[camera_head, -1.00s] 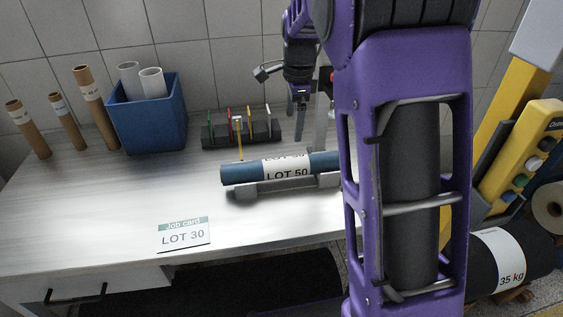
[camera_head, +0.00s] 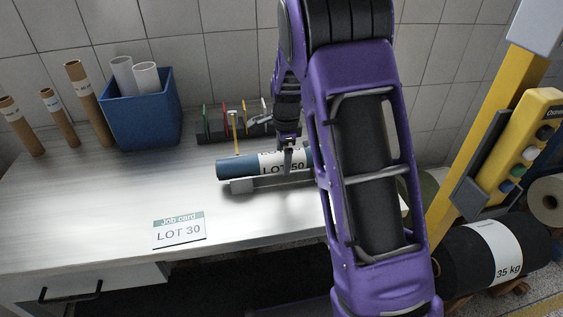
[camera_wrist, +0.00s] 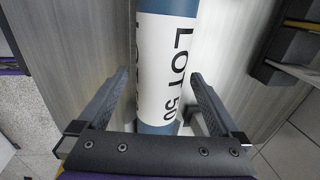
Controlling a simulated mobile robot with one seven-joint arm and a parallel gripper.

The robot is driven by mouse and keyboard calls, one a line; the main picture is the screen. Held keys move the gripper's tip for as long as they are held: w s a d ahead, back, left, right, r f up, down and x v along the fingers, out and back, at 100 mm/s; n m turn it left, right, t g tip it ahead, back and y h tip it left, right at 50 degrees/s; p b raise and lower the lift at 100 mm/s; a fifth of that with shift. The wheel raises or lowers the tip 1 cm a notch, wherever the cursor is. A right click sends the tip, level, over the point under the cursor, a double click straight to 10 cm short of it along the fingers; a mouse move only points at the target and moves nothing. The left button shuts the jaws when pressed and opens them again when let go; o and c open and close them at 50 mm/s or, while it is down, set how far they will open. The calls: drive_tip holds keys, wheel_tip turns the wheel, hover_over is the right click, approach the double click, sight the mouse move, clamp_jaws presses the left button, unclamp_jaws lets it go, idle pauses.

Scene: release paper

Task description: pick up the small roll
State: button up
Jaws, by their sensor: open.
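The small roll (camera_head: 237,167) is blue with a white label reading LOT 50. It lies on a grey cradle (camera_head: 243,185) on the bench, and my arm hides its right end in the head view. In the wrist view the roll (camera_wrist: 166,60) runs up the middle of the picture. My gripper (camera_head: 288,163) is over the labelled middle of the roll, pointing down. In the wrist view its two fingers (camera_wrist: 160,100) are apart, one on each side of the roll, with gaps beside it. I cannot tell how far down the fingers reach.
A job card (camera_head: 179,231) reading LOT 30 lies at the bench front. A blue bin (camera_head: 145,122) with white tubes and several brown tubes (camera_head: 88,100) stand at the back left. A dark rack (camera_head: 215,130) is behind the roll. A yellow hoist (camera_head: 515,150) stands right.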

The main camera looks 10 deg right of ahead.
drive_tip(key=shift+w+f, duration=0.1)
drive_tip(key=shift+f, duration=0.45)
drive_tip(key=shift+r, duration=0.1)
clamp_jaws()
